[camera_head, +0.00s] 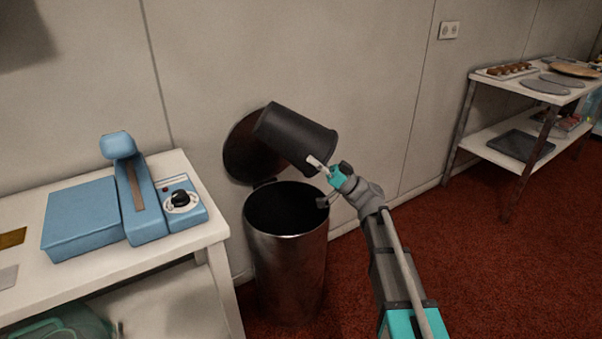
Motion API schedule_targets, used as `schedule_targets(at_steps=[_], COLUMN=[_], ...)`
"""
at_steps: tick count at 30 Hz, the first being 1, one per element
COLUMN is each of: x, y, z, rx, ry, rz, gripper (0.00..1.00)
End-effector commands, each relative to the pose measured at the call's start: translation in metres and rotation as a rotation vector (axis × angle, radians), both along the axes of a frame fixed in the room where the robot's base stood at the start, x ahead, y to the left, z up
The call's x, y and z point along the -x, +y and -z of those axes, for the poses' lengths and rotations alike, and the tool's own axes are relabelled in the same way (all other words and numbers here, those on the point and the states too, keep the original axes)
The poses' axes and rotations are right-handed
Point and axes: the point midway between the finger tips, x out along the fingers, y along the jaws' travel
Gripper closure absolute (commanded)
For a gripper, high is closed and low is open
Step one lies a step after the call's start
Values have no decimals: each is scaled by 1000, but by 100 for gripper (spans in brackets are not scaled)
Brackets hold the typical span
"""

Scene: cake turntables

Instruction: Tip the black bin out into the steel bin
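The black bin (292,134) is in the air above the steel bin, tilted on its side. Its wider end points right and its narrower end points up and left; I cannot see into it. The steel bin (287,262) stands on the floor against the wall, with its round lid (244,147) raised behind it and its dark mouth open. My gripper (319,180) is at the lower right edge of the black bin, with one finger against it. Whether the fingers are closed on the bin's wall is too small to tell.
A white table (196,248) with a blue machine (126,199) stands close to the left of the steel bin. A shelf table (475,111) with trays and boards is at the right. Red carpet (480,270) between is clear.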

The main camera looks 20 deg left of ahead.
Motion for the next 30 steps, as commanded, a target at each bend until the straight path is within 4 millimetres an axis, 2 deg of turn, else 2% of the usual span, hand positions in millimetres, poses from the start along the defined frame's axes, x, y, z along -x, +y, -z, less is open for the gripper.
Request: schedule_targets(at_steps=[8,14,23,30], x=[-3,-5,-8,-13], y=[-6,-2,19,32], z=[0,0,11,30], rx=[1,39,245,467], ry=[0,-17,-95,-180], rz=[10,10,3,-8], gripper=[100,100,100,100])
